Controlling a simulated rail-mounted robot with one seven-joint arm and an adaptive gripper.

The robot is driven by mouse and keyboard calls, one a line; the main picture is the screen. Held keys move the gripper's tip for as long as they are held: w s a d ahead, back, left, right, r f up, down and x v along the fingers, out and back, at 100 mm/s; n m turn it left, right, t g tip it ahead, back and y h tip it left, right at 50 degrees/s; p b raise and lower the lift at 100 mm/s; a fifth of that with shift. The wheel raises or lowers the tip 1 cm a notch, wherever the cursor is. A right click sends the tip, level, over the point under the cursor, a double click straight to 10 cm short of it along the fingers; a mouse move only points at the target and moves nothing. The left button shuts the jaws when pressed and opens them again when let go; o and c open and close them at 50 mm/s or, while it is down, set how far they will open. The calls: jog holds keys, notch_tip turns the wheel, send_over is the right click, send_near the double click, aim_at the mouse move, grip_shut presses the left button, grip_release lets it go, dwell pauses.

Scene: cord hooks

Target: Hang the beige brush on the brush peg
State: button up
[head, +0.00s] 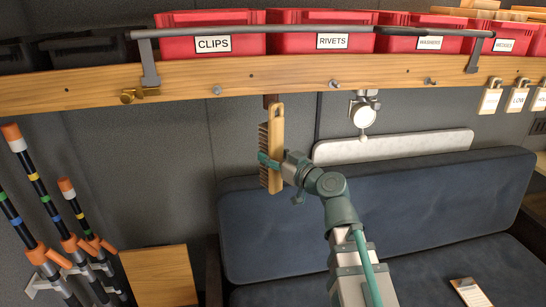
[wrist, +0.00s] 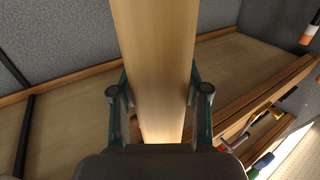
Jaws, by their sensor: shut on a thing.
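The beige brush (head: 277,140) is upright just below the wooden shelf rail, with its dark bristles facing left. My gripper (head: 270,160) is shut around the brush's middle. In the wrist view the brush's pale wooden back (wrist: 153,50) runs between the two fingers of my gripper (wrist: 158,90). A small dark brown piece (head: 270,100) sits under the rail at the brush's top end; it may be the brush peg. I cannot tell whether the brush touches it or hangs from it.
The wooden rail (head: 180,82) carries small grey pegs (head: 217,90) and a brass hook (head: 128,96). Red bins (head: 212,44) stand above it. A dark blue couch (head: 420,200) is below.

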jog(key=w, duration=0.1)
jog(key=w+b, duration=0.1)
jog(key=w+f, duration=0.1)
jog(key=shift+w+a+b, duration=0.25)
jog(key=shift+a+b, duration=0.05)
jog(key=shift+a, duration=0.1)
jog(key=shift+b, duration=0.3)
dwell(0.8)
